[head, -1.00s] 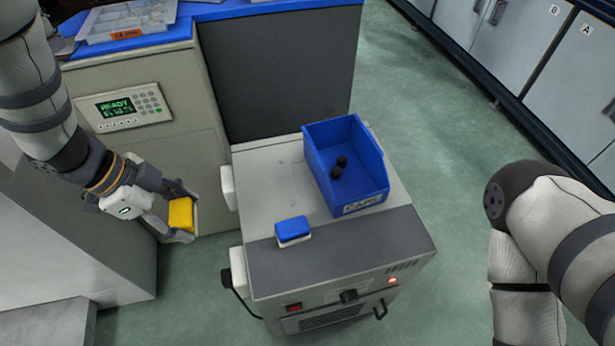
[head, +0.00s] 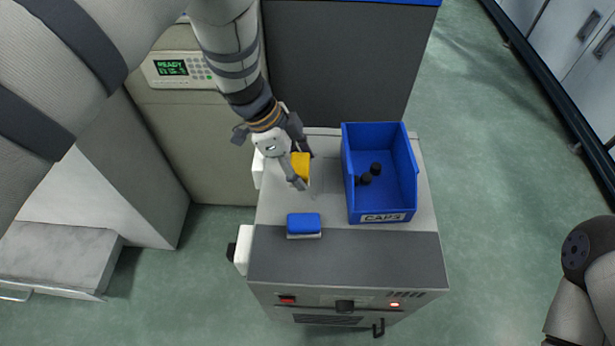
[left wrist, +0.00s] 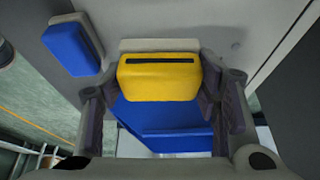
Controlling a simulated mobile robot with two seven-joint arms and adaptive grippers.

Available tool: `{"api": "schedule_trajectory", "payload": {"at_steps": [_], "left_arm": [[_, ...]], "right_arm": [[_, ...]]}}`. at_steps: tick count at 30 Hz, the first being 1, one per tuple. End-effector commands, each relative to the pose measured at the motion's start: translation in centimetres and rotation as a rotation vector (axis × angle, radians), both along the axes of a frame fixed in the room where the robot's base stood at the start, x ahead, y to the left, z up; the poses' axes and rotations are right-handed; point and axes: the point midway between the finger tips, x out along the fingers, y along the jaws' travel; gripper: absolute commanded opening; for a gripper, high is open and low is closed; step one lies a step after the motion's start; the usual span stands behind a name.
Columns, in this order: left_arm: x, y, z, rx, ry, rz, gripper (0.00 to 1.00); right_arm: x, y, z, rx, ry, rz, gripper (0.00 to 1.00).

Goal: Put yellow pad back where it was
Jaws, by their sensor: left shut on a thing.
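The yellow pad (head: 301,165) is held between the fingers of my left gripper (head: 299,168), over the left part of the grey machine's top. In the left wrist view the yellow pad (left wrist: 160,78) sits between both fingers, with a dark slot line along it and a pale base behind it. My left gripper is shut on it. The frames do not clearly show whether the pad touches the machine top. A blue pad (head: 304,223) on a white base lies just in front of it; it also shows in the left wrist view (left wrist: 72,48). My right gripper is out of view.
A blue bin (head: 388,217) labelled CAPS, with black caps (head: 370,174) inside, stands right of the held pad. The machine top (head: 330,205) is bare between the pads and bin. A taller cabinet (head: 340,70) rises behind. My right arm shows at lower right.

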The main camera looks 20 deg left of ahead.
Motion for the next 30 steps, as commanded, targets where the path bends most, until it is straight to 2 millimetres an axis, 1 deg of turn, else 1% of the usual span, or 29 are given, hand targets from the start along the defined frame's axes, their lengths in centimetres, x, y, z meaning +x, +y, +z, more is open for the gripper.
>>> {"api": "schedule_trajectory", "payload": {"at_steps": [1,4,6,9,11,17,21,22,24,30], "left_arm": [[0.4,-0.3,-0.9,0.000,0.001,-0.002,0.30],[1.0,-0.7,-1.5,0.000,0.000,0.000,0.30],[1.4,-1.1,-2.2,0.000,0.000,-0.001,0.30],[1.3,-1.0,-4.2,-0.001,0.003,0.001,0.30],[1.3,-1.0,-5.0,0.000,0.002,0.001,0.30],[1.4,-1.0,-4.9,0.001,-0.002,0.000,0.30],[1.3,-1.0,-5.3,0.001,-0.001,-0.001,0.30],[1.3,-0.9,-5.2,0.001,-0.001,-0.001,0.63],[1.3,-0.9,-5.2,0.001,-0.002,0.000,0.76],[1.3,-0.9,-5.2,0.001,-0.002,0.001,0.76]], "right_arm": [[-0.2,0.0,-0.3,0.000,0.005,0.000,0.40],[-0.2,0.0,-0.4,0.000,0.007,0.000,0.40],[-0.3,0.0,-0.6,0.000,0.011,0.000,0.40],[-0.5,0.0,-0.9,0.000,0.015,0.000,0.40],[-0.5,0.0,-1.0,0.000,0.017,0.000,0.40],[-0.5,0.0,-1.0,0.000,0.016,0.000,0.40],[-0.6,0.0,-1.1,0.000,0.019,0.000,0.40],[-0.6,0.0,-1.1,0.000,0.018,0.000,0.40],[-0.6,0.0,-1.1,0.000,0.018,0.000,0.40],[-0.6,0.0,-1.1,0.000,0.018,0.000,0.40]]}}
